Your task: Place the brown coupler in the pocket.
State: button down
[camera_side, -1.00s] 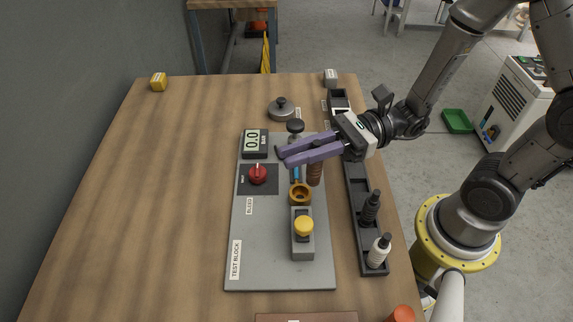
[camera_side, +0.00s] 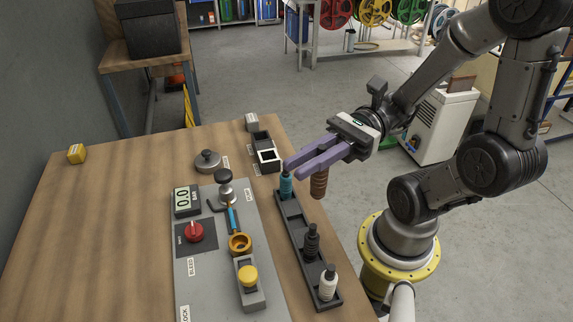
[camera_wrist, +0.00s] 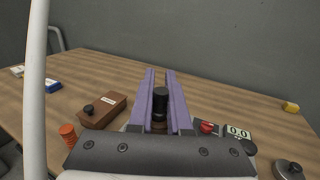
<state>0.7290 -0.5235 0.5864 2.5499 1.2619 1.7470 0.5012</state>
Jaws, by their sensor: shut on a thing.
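My gripper (camera_side: 295,168) is shut on the brown coupler (camera_side: 319,185), which hangs upright below the purple fingers, right of the dark rack and apart from it. In the wrist view my gripper (camera_wrist: 160,74) has the coupler's black top (camera_wrist: 160,100) between its fingers. The long dark rack (camera_side: 293,215) holds a teal coupler (camera_side: 286,184), a black coupler (camera_side: 311,242) and a white coupler (camera_side: 328,284). Empty pockets show between the teal and black ones. A shorter dark rack piece farther back has a white-rimmed pocket (camera_side: 267,157), which looks empty.
The grey test block (camera_side: 205,270) carries a gauge (camera_side: 186,200), a red knob (camera_side: 194,231), a brass ring (camera_side: 240,243) and a yellow button (camera_side: 247,276). A grey lidded weight (camera_side: 208,161) stands behind. The table's left part is mostly clear.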

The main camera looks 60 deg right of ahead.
jog(key=w+d, duration=0.3)
jog(key=d, duration=0.4)
send_over(265, 152)
jog(key=s+a, duration=0.1)
jog(key=a, duration=0.3)
notch_tip(265, 152, down, 11)
jog(key=shift+s+r, duration=0.1)
jog(key=shift+s, duration=0.05)
jog(key=shift+t, duration=0.3)
jog(key=shift+w+d+f, duration=0.1)
jog(key=shift+w+f, duration=0.15)
jog(key=shift+f, duration=0.75)
jog(key=shift+w+f, duration=0.2)
jog(key=shift+f, duration=0.8)
jog(key=shift+f, duration=0.15)
jog(key=c, duration=0.9)
grip_release()
jog(key=shift+o, duration=0.2)
